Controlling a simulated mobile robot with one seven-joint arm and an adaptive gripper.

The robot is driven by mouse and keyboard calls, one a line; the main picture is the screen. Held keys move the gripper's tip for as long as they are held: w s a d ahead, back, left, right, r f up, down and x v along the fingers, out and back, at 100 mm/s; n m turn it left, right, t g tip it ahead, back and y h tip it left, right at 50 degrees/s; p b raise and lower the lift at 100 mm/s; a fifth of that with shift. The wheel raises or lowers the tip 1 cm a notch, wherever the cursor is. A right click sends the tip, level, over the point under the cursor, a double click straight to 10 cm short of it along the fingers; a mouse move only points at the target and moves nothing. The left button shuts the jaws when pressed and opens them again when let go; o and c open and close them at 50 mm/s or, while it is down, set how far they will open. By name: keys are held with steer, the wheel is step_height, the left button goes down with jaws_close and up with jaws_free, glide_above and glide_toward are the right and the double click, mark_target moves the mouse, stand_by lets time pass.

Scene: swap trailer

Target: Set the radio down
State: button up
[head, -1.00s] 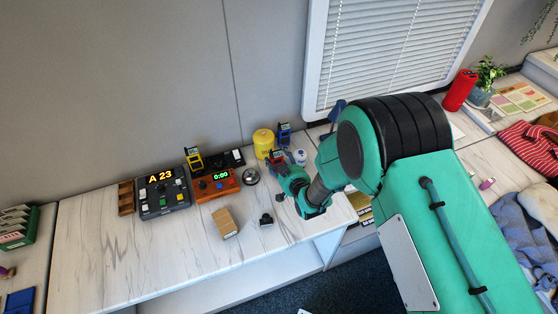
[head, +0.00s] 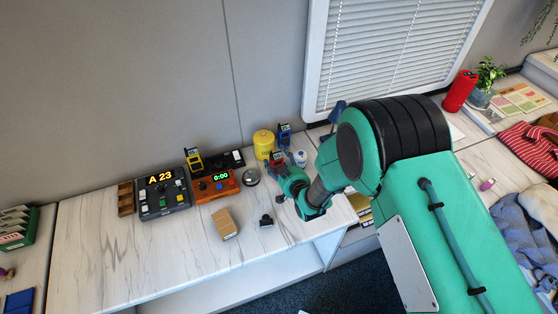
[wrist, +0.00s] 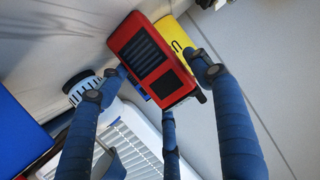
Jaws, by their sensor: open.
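A red radio (head: 277,158) with dark front panels stands on the white marbled counter (head: 100,250), in front of a yellow canister (head: 263,141). In the wrist view the red radio (wrist: 140,45) lies between my spread blue fingers. My gripper (wrist: 157,78) is open around it. Whether any finger still touches the radio I cannot tell. In the head view my gripper (head: 283,170) is at the radio's near right side and hides part of it. A blue radio (head: 284,133) stands just behind, and a yellow radio (head: 193,158) stands farther left.
A white bottle (head: 301,158) stands close to the right of my gripper. A metal bowl (head: 251,177), an orange timer box (head: 216,186) and a grey counter display (head: 164,193) are to the left. A cardboard box (head: 225,222) sits in front. The counter's left part is clear.

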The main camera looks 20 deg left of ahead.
steer(key=p+v, duration=0.2)
steer(key=v, duration=1)
steer(key=shift+r, duration=0.2)
stand_by(0.6)
steer(key=w+d+r+m+h, duration=0.2)
steer(key=w+d+r+h, duration=0.15)
steer(key=d+r, duration=0.5)
steer(key=w+d+r+m+h, duration=0.1)
steer(key=w+d+r+h, duration=0.1)
steer(key=w+d+r, duration=0.5)
steer(key=s+d+r+m+g+h, duration=0.1)
steer(key=s+d+r, duration=0.3)
steer(key=d+r, duration=0.3)
steer(key=s+d+r+m+h, duration=0.2)
steer(key=s+d+r, duration=0.3)
steer(key=d+r, duration=0.15)
steer(key=s+d+r+m+g, duration=0.1)
steer(key=s+d, duration=0.3)
steer(key=s, duration=0.4)
steer(key=s+d+r+m+g+h, duration=0.1)
steer(key=s+d+r, duration=0.3)
steer(key=s, duration=0.4)
steer(key=s+d+r+m+g+h, duration=0.1)
steer(key=s+d+r, duration=0.2)
steer(key=s+d, duration=0.2)
steer(key=s, duration=0.3)
steer(key=shift+s+g, duration=0.35)
steer(key=shift+g, duration=0.05)
